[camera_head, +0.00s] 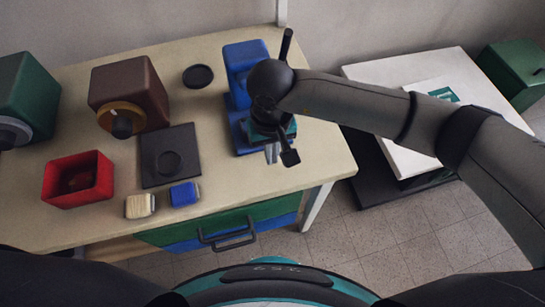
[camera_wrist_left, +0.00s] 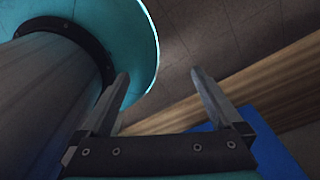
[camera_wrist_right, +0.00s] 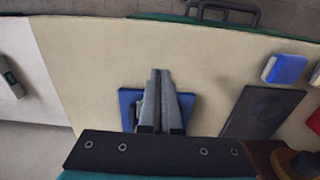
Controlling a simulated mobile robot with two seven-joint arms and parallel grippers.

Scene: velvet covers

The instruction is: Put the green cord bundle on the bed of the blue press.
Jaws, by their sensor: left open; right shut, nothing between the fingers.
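The blue press (camera_head: 242,62) stands at the right part of the table, its blue bed (camera_head: 238,128) toward me. My right gripper (camera_head: 272,155) is shut and empty, its fingers over the bed. In the right wrist view the fingers (camera_wrist_right: 161,75) point across the blue bed (camera_wrist_right: 127,100). A small pale green bit (camera_wrist_right: 139,112) shows beside the fingers over the bed, mostly hidden by them; I cannot tell for sure that it is the green cord bundle. My left gripper (camera_wrist_left: 160,78) is open and empty, away from the tabletop.
On the table (camera_head: 215,120) are a red box (camera_head: 62,187), a dark square plate (camera_head: 182,143), a blue block (camera_head: 184,194), a cream block (camera_head: 138,207), a brown box (camera_head: 135,82) and a black disc (camera_head: 198,76). A drawer handle (camera_head: 228,241) sticks out in front.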

